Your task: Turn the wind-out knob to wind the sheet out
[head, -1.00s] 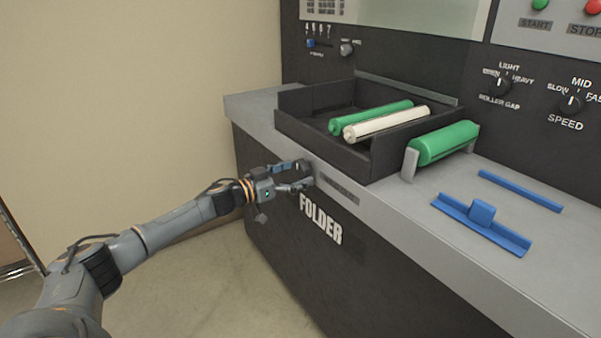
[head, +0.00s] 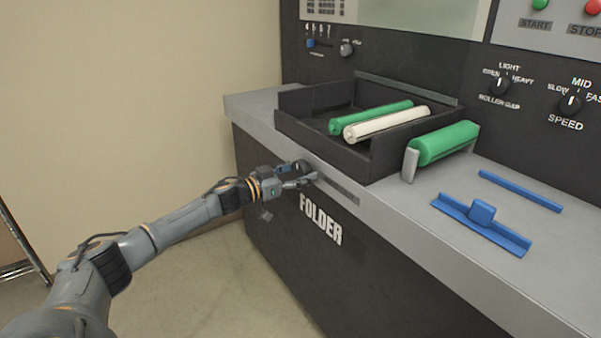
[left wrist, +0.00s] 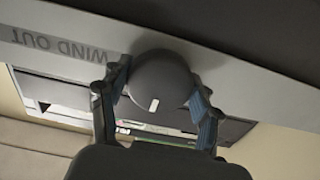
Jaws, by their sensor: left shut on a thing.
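The wind-out knob (left wrist: 160,78) is a dark round knob with a short white mark, seen close up in the left wrist view. It sits on the grey front edge beside the "WIND OUT" lettering (left wrist: 72,56). My left gripper (left wrist: 158,103) has a blue-padded finger on each side of the knob and is shut on it. In the head view my left gripper (head: 303,177) is at the counter's front edge, left of the faint label, and mostly hides the knob. No sheet can be made out clearly. My right gripper is not in view.
A black tray (head: 366,160) holds a green roll (head: 372,117) and a cream roll (head: 386,124). A green roller (head: 445,143) on grey brackets, a blue tool (head: 482,228) and a blue strip (head: 520,191) are to its right. Floor shows left of the "FOLDER" cabinet (head: 270,190).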

